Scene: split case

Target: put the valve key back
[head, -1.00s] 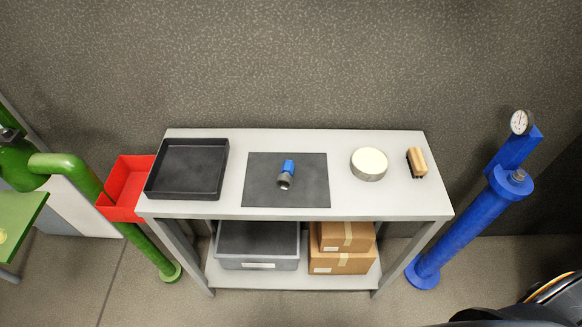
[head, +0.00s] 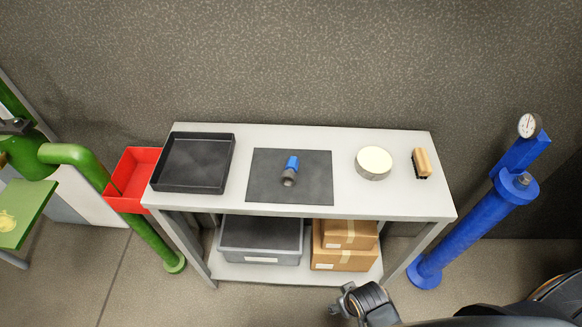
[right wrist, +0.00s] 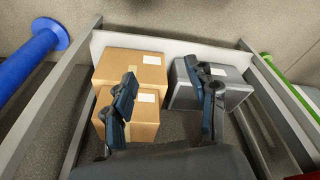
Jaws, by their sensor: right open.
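A small tool with a blue end and a grey socket-like end (head: 290,172), which looks like the valve key, lies on the dark mat (head: 318,190) in the middle of the white table (head: 240,207). My right gripper (head: 343,301) shows at the bottom of the head view, in front of the table and apart from the tool. In the right wrist view the gripper (right wrist: 160,85) has its two fingers spread with nothing between them. It faces the lower shelf. My left gripper is out of view.
A black tray (head: 190,190), a round pale tin (head: 374,162) and a brush (head: 421,162) are on the table. A red bin (head: 125,203) is at its left end. Cardboard boxes (head: 343,258) and a grey crate (head: 260,257) sit below. A blue pipe (head: 460,232) stands right.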

